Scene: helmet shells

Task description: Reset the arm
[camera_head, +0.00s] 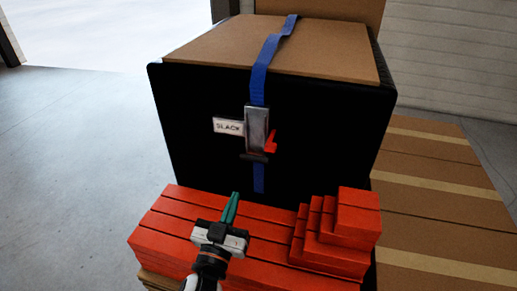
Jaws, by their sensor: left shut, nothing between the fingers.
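My left gripper (230,207) is in front of the black crate, over the red slatted boards. Its green fingers are together and hold nothing. My left arm comes up from the bottom edge. The gripper is apart from the buckle. My right gripper is out of the frame.
A large black crate (185,130) holds a brown box (210,50). A blue strap (262,75) runs over it to a metal buckle (257,125) with a red lever and a "SLACK" label (228,126). Red stepped blocks (357,215) stand right of my gripper. Grey floor is clear at left.

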